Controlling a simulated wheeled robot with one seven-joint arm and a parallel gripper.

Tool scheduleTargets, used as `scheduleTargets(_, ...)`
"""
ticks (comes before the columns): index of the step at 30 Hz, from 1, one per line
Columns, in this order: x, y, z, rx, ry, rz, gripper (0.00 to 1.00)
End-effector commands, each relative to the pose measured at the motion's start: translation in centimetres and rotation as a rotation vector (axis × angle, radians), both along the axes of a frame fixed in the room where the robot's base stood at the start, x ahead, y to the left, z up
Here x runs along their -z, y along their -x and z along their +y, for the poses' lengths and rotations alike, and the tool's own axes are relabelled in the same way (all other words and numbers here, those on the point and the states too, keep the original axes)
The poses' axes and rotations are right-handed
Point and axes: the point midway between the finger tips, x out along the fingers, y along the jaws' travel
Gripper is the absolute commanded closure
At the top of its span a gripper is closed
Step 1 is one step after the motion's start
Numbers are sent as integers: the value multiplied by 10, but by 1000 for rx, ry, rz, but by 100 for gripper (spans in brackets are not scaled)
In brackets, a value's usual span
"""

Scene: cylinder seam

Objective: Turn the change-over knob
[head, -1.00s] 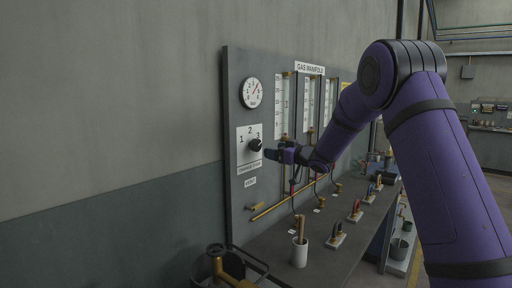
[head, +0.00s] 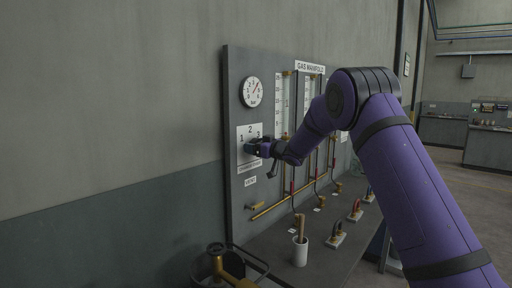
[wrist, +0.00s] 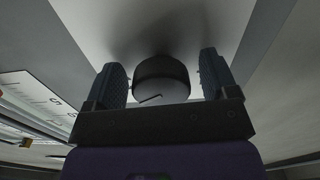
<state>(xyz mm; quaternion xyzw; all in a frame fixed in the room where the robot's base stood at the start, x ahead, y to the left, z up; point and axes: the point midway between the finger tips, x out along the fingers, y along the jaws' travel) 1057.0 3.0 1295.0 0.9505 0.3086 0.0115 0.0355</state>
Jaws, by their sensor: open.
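My gripper is open around the knob. In the head view my gripper (head: 252,148) is at the white knob plate (head: 243,161) marked 1, 2, 3, and it hides the knob. The knob's pointing direction cannot be read there.
The gas manifold panel (head: 231,95) bears a round gauge (head: 252,91) above the plate and flow tubes to the right. A yellow pipe (head: 275,207) runs below. A white cup (head: 300,252) and several valve fittings stand on the bench (head: 318,268). A handwheel (head: 216,250) is at the lower left.

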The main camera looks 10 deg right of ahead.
Motion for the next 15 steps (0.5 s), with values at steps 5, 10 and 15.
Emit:
scheduleTargets(5,0,0,0,0,0,0,53)
scheduleTargets(10,0,0,0,0,0,0,70)
scheduleTargets(15,0,0,0,0,13,-9,70)
